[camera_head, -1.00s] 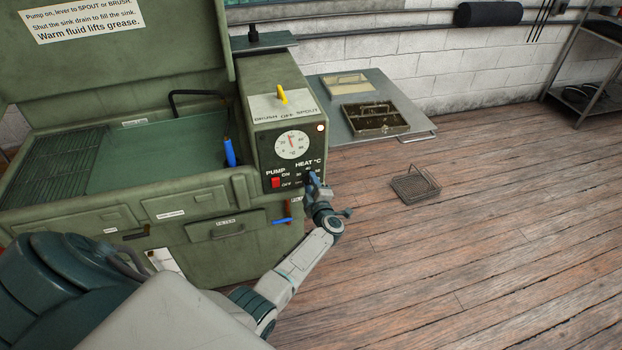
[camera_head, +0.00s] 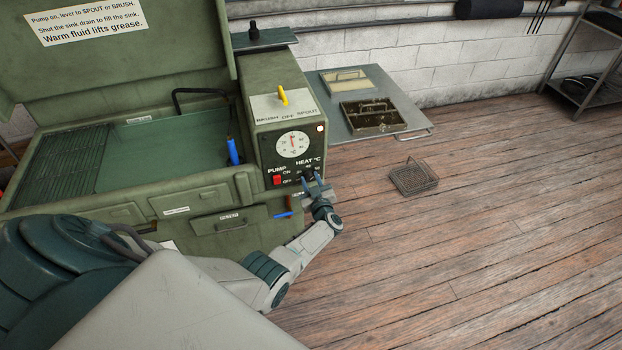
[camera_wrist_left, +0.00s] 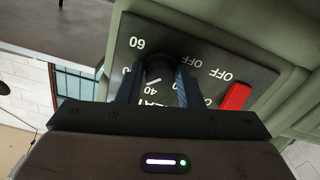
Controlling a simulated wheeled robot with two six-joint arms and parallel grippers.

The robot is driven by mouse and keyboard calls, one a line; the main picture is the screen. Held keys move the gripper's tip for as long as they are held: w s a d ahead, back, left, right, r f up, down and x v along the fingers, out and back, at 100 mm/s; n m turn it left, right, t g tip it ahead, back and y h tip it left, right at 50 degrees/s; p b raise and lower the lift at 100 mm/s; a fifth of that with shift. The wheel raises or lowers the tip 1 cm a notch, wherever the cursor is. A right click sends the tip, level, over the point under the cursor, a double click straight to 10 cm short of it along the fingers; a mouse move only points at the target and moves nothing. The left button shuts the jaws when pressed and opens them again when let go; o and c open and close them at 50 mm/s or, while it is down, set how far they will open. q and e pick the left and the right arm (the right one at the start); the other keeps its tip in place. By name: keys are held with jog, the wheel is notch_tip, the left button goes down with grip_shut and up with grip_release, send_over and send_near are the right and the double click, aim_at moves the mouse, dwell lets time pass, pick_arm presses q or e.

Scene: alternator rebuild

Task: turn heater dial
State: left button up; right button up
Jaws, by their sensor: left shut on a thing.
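The black heater dial (camera_head: 308,176) sits on the dark control panel below the HEAT °C lettering. It also shows in the left wrist view (camera_wrist_left: 160,68), with the numbers 60 and 40 and the word OFF around it. My left gripper (camera_head: 317,185) is shut on the dial, one finger on each side. In the wrist view the fingers (camera_wrist_left: 157,84) flank it. A white mark shows near the 40, but the dial's exact setting is hard to tell. My right gripper is not in view.
The red pump switch (camera_head: 277,180) is left of the dial, and it shows in the wrist view (camera_wrist_left: 236,97). Above are a round gauge (camera_head: 292,145) and a yellow lever (camera_head: 283,95). A wire basket (camera_head: 414,179) is on the floor at right. A metal shelf (camera_head: 375,129) holds trays.

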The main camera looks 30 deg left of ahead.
pick_arm(q)
jog(key=shift+m+p, duration=0.35)
jog(key=shift+m, duration=1.15)
jog(key=o, duration=1)
jog(key=shift+c, duration=0.2)
jog(key=p+v, duration=0.1)
jog(key=v, duration=0.9)
jog(key=shift+s+d, duration=0.2)
jog(key=shift+d, duration=0.1)
jog(key=shift+f, duration=0.15)
